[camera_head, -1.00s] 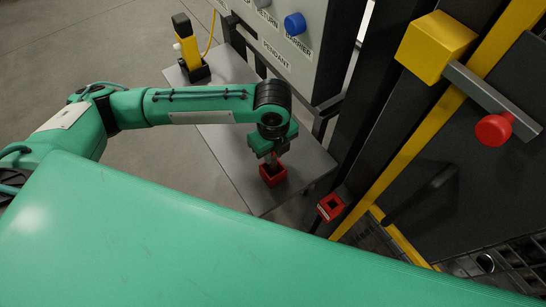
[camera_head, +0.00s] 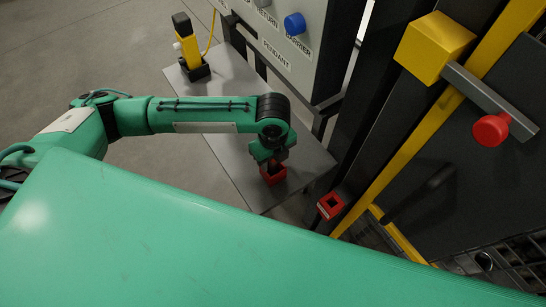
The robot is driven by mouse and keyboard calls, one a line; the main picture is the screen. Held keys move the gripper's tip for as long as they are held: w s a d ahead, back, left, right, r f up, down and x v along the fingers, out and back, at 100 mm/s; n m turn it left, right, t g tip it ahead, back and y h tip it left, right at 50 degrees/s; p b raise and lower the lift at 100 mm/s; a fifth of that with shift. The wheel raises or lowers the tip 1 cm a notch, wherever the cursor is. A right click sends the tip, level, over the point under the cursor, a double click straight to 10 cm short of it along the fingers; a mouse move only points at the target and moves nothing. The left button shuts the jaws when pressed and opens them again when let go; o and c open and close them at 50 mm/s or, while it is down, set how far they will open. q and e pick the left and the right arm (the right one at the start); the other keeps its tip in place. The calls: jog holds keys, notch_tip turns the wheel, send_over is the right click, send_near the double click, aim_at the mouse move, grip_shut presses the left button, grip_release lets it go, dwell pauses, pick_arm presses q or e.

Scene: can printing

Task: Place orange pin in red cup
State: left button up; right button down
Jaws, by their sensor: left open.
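The red cup (camera_head: 273,176) is a small square red container on the grey table, near its front right edge. My left gripper (camera_head: 271,161) points down right over the cup, its fingertips at or just inside the cup's opening. The left gripper is open. The orange pin cannot be made out; the cup's inside is mostly hidden by the gripper. My right gripper is not in view.
The grey table (camera_head: 228,155) is clear around the cup. A yellow and black pendant (camera_head: 187,48) stands at its back left. A red square holder (camera_head: 331,205) sits right of the table beside a dark frame. A yellow block with a lever and red knob (camera_head: 490,130) is at upper right.

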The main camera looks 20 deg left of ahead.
pick_arm(q)
notch_tip(320, 180, up, 12)
jog(key=shift+r+b, duration=0.15)
jog(key=shift+b, duration=0.85)
